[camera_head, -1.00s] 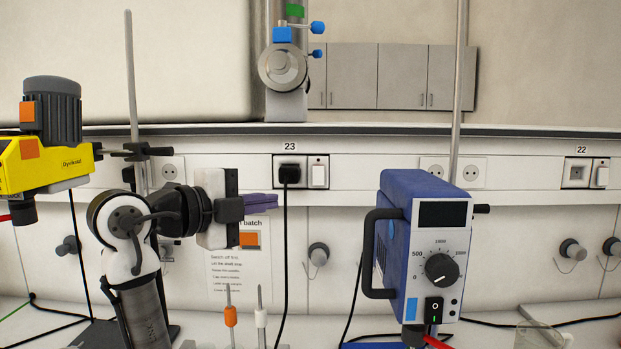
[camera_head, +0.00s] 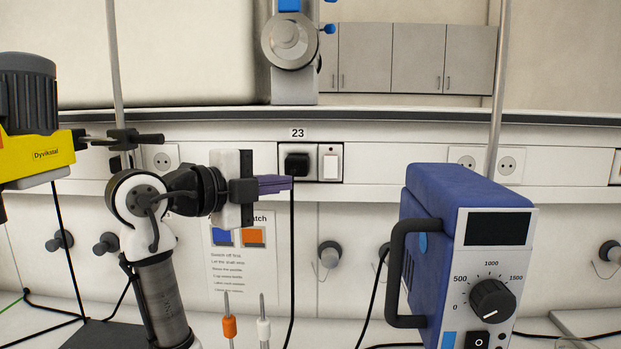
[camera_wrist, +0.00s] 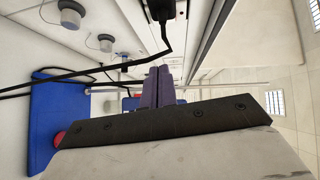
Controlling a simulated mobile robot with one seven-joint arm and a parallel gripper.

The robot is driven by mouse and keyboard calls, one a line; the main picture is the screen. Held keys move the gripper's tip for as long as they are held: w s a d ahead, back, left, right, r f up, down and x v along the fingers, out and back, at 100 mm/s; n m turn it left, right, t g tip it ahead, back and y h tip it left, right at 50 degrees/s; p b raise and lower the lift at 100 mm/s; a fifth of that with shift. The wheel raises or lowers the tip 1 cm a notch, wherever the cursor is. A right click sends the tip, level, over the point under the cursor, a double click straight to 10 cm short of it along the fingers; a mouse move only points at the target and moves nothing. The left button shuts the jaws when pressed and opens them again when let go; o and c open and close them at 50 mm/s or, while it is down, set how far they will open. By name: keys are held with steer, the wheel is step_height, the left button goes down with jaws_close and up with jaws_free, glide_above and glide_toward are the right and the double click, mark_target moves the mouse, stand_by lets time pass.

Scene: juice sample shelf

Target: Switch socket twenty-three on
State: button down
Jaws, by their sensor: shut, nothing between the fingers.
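Socket 23 (camera_head: 311,148) is on the wall rail under a label reading 23. A black plug (camera_head: 297,165) with a hanging cable fills its left half. Its white rocker switch (camera_head: 331,163) is on the right half; I cannot tell its position. My gripper (camera_head: 289,183) is shut and empty, its purple fingers pointing right. In the head view the fingertips are just below the plug and left of the switch; whether they touch anything is unclear.
A blue control box (camera_head: 430,235) with a dial stands at the right. A yellow stirrer motor (camera_head: 40,155) is at the left. A notice (camera_head: 243,262) hangs below my gripper. Metal stand rods (camera_head: 497,90) rise before the wall. Two small rods (camera_head: 229,325) stand in front.

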mark_target(334, 176)
steer(key=p+x, duration=0.2)
steer(key=x, duration=0.2)
steer(key=w+a+p+x, duration=0.1)
steer(key=p+x, duration=0.1)
steer(key=x, duration=0.2)
steer(key=p+x, duration=0.2)
steer(key=x, duration=0.2)
steer(key=shift+w+a+r, duration=0.1)
steer(key=shift+w+a, duration=0.15)
steer(key=shift+w, duration=0.05)
steer(key=shift+w+f, duration=0.2)
steer(key=shift+w, duration=0.25)
steer(key=shift+f, duration=0.15)
steer(key=b, duration=0.2)
steer(key=shift+w+f+m+t+h+b, duration=0.2)
steer(key=shift+f+m+t+h+b, duration=0.1)
steer(key=shift+f+b, duration=0.1)
steer(key=shift+w+r+p, duration=0.1)
steer(key=shift+r+p, duration=0.2)
steer(key=shift+r, duration=0.15)
